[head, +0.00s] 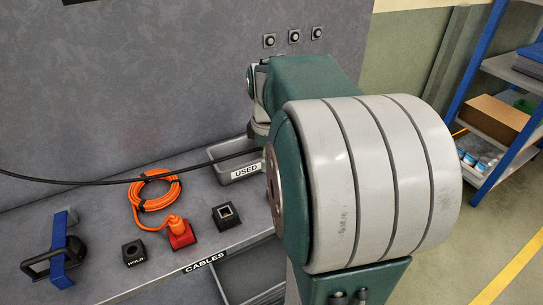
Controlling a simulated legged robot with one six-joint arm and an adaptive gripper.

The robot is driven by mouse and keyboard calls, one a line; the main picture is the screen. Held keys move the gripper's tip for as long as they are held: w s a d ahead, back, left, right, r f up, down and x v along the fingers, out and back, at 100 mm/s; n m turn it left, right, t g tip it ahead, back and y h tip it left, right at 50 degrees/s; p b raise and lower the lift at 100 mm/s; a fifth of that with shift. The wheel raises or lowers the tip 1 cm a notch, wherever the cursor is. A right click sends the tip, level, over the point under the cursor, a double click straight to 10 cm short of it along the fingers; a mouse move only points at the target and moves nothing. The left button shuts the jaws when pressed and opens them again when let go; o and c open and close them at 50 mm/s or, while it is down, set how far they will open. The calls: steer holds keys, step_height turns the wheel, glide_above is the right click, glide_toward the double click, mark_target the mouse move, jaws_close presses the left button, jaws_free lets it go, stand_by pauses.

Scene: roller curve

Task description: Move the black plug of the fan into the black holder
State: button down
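A small black holder (134,254) marked HOLD stands on the grey table at the front left, with a dark hole in its top. A second black block (227,216) with a square opening stands further right. A black cable (110,181) hangs across the table from the left edge and disappears behind my arm, near the USED bin. The black plug is not visible. No fan can be made out. My green and grey arm covers the middle, and my gripper is hidden, so whether it holds anything cannot be seen.
An orange plug (177,225) sits in a red socket (181,239), with its coiled orange cable (157,190) behind. A grey bin (221,153) labelled USED is at the back. A blue bracket with a black handle (62,255) stands at left. A blue-framed shelf (490,115) is at right.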

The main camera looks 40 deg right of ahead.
steer(key=w+a+f, duration=0.4)
steer(key=a+f, duration=0.2)
steer(key=a, duration=0.4)
steer(key=shift+w+a+f, duration=0.15)
steer(key=shift+w+f, duration=0.05)
steer(key=shift+f, duration=0.05)
stand_by(2.6)
stand_by(0.3)
